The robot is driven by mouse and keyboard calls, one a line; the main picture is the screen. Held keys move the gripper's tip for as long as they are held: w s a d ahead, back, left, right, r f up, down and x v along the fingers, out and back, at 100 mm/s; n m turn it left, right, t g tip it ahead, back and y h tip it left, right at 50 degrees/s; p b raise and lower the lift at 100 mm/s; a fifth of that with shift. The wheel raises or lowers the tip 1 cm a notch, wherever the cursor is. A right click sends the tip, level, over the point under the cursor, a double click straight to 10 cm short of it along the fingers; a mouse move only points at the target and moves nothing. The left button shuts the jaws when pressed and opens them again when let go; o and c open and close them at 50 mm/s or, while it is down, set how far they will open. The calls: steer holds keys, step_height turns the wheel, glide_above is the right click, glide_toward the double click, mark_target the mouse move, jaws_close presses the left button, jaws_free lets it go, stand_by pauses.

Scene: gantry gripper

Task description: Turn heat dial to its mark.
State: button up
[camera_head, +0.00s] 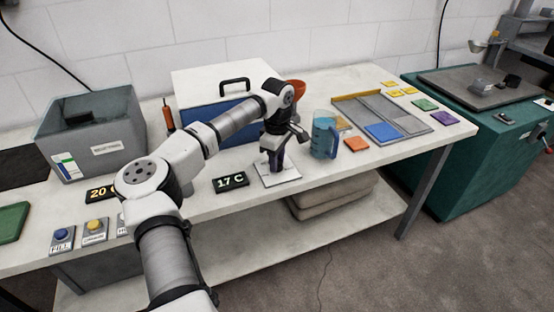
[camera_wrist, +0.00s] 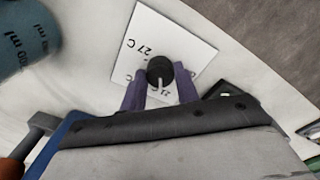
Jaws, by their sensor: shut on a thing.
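The heat dial (camera_wrist: 160,70) is a round black knob with a white pointer line, seen from above in the wrist view. It sits on a white square plate (camera_wrist: 184,33) printed with "27 C" and other marks partly hidden by my fingers. My gripper (camera_wrist: 160,92) has purple fingers on both sides of the knob and is shut on it. In the head view my gripper (camera_head: 276,160) points down over the plate (camera_head: 281,179), and the knob is hidden there. A black display (camera_head: 231,181) reading "17 C" stands left of the plate. I cannot tell which mark is the target.
A blue measuring jug (camera_head: 324,135) stands close right of my gripper. A white and blue box (camera_head: 220,80) is behind. A grey bin (camera_head: 92,135), another display (camera_head: 101,193) and push buttons (camera_head: 95,230) are left. Coloured tiles and a sectioned tray (camera_head: 408,118) lie right.

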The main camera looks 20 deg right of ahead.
steer(key=o, duration=1)
steer(key=shift+c, duration=0.2)
steer(key=shift+r, duration=0.1)
step_height(320, 180, up, 14)
steer(key=b, duration=0.2)
